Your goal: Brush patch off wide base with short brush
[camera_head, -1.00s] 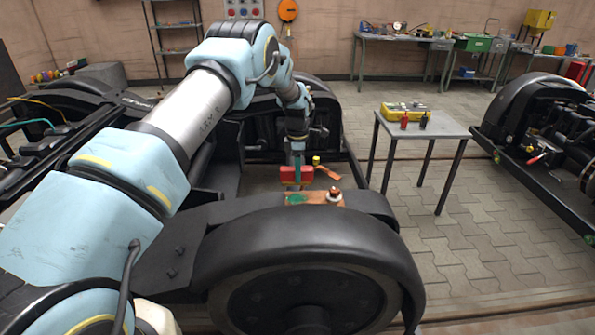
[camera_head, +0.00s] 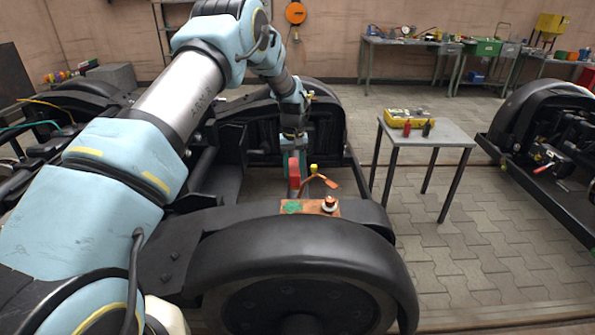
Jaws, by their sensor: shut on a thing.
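My gripper (camera_head: 294,150) hangs above the far side of the near wheel cover, shut on a small red thing (camera_head: 294,174), apparently the short brush. Its bristles cannot be made out. A copper-brown base plate (camera_head: 313,208) lies on top of the frame, nearer than the gripper. A green patch (camera_head: 292,207) covers its left part. A white and red-brown knob-like fitting (camera_head: 330,203) stands on its right part. The held red thing is behind the plate in the picture and appears apart from it.
An orange lever with arms (camera_head: 328,181) and a yellow cap (camera_head: 313,168) is close to the right of the gripper. The black wheel cover (camera_head: 300,245) fills the front. A small grey table (camera_head: 450,135) stands right, with open paved floor around it.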

